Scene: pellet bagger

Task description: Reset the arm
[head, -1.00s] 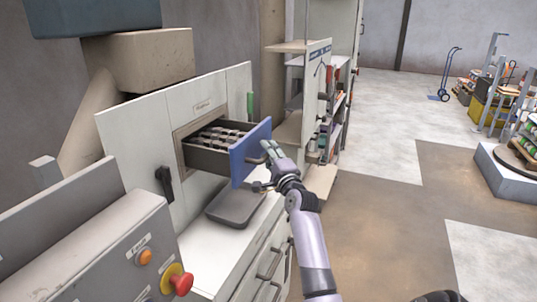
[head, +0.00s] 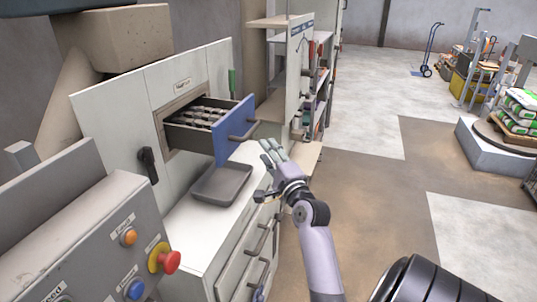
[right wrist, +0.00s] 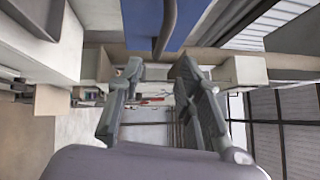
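The drawer with the blue front (head: 226,133) stands pulled out of the white machine cabinet (head: 110,120), with dark bars or grates inside it. Its dark handle (head: 245,133) is free. My right gripper (head: 272,152) is to the right of the handle and slightly lower, apart from it. In the right wrist view my right gripper (right wrist: 160,68) has its two fingers spread with nothing between them. The blue front (right wrist: 160,20) and handle (right wrist: 165,28) show above the fingers there. My left gripper is not in view.
A grey tray (head: 222,186) sits on the white counter below the drawer. A control panel (head: 90,245) with a red emergency button (head: 171,261) is at the lower left. Shelving (head: 305,90) stands behind my gripper. The floor to the right is open, with a pallet stand (head: 490,145) beyond.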

